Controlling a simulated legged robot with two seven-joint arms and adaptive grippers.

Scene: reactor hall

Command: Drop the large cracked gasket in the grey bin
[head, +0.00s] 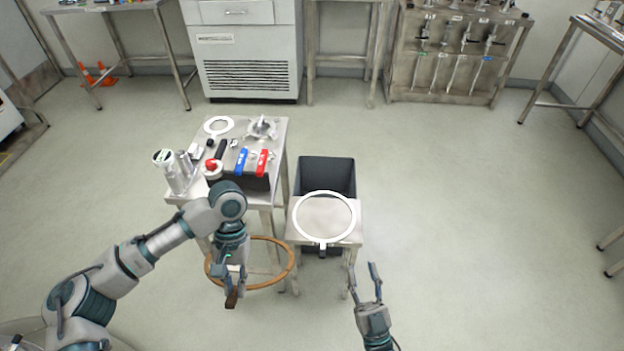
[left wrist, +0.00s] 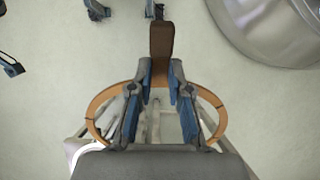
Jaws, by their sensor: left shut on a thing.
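The large gasket is a brown-orange ring (head: 291,263) with a dark brown tab. My left gripper (head: 233,285) is shut on that tab and holds the ring in the air, left of the small metal stool. In the left wrist view the tab (left wrist: 161,40) sits between the fingertips (left wrist: 160,72), and the ring (left wrist: 104,98) shows around the fingers with a few dark marks. The grey bin (head: 327,172) stands on the floor behind the stool, open at the top; the stool hides its lower front. My right gripper (head: 363,270) is open and empty, right of the stool's front.
A white ring with a tab (head: 324,192) lies on the small stool (head: 300,234). The metal table (head: 275,132) at left carries red and blue-handled valves, cylinders and a smaller white ring (head: 218,124). The floor to the right is clear.

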